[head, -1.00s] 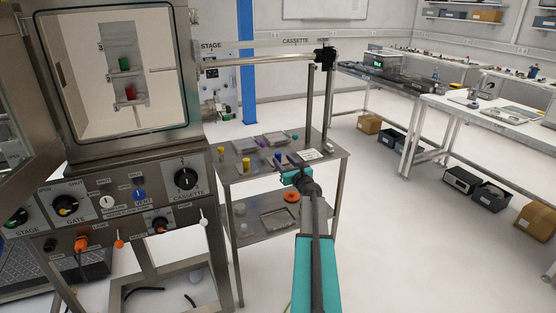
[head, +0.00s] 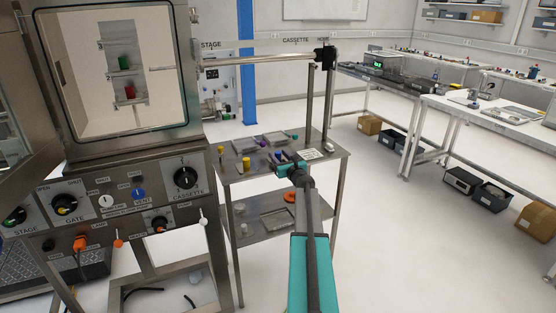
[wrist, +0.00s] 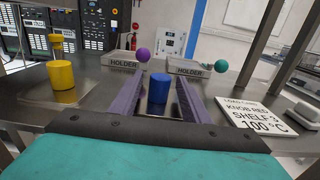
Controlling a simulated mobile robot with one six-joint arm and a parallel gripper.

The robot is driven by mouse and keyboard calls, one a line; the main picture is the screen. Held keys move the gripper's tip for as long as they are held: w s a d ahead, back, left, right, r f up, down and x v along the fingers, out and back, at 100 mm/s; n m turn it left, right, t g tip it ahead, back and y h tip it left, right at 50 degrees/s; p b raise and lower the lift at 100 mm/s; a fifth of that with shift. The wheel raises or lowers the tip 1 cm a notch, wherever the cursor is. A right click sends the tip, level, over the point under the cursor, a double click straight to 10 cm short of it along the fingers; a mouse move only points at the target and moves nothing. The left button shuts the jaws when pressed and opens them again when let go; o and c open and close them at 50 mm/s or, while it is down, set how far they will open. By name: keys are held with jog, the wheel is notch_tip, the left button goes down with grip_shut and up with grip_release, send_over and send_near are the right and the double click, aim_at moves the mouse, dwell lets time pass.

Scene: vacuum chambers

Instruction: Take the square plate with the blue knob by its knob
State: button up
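The blue knob (wrist: 158,88) stands upright in the middle of the wrist view. It rises from a shiny plate, mostly hidden by the knob and my fingers. In the head view the blue knob (head: 276,157) shows small, just beyond my gripper. My gripper (wrist: 159,79) is open, with one finger on each side of the knob in the picture. A gap shows between the knob and each finger, and I see no contact. In the head view my gripper (head: 285,163) is over the near part of the cart top.
Two holders, one with a purple knob (wrist: 143,54) and one with a teal knob (wrist: 221,66), stand behind. Yellow knobs (wrist: 63,75) are at left. A white load card (wrist: 252,112) lies at right, near a cart post. The vacuum chamber (head: 120,75) stands left of the cart (head: 240,176).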

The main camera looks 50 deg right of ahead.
aim_at(279, 153)
grip_shut()
jog(key=shift+r, duration=0.1)
jog(key=shift+w+r+p, duration=0.1)
jog(key=shift+r+p, duration=1.5)
jog(key=shift+r, duration=0.85)
jog(key=b+v, duration=0.1)
jog(key=v, duration=1.2)
dwell(1.2)
